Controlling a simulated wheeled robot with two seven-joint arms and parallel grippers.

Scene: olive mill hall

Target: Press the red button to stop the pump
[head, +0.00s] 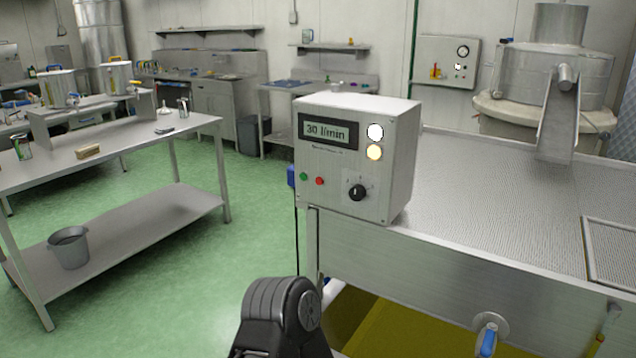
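The red button (320,181) is a small round button low on the front of a light grey control box (334,202). A green button (304,176) sits just to its left. The box display (325,131) reads 30 l/min. A white lamp (375,132) and a pale yellow lamp (374,152) look lit at the upper right of the front. A black rotary knob (357,192) is right of the red button. Nothing covers the buttons. A black link of my arm shows at the bottom centre, below the box; neither gripper is in view.
The box stands at the left corner of a large steel basin (470,200). A blue-handled valve (488,339) is on the basin's front. A steel table (120,148) with a grey bucket (69,247) on its lower shelf stands left. Green floor (190,265) between them is clear.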

